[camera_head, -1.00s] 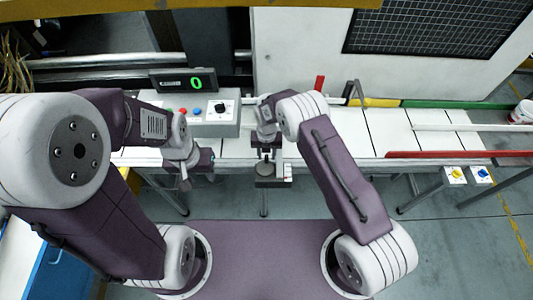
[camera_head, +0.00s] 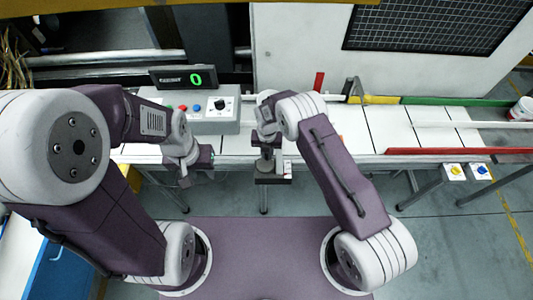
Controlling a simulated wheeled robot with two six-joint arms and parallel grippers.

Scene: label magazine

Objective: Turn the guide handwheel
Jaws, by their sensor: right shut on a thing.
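The guide handwheel (camera_head: 268,168) appears as a small dark part on a bracket at the front edge of the white conveyor, in the middle of the head view. My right gripper (camera_head: 268,152) is directly above it and shut on it, pointing down; the wrist and jaws hide most of the contact. My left gripper (camera_head: 185,177) hangs at the conveyor's front edge, left of the handwheel and apart from it. Its fingers are too small and dark to tell whether they are open.
A grey control box (camera_head: 205,122) with buttons, a black knob and a display reading 0 (camera_head: 196,78) stands behind my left gripper. The white conveyor (camera_head: 390,133) runs right, with a red rail (camera_head: 440,151) along its front. A white cabinet (camera_head: 300,50) stands behind.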

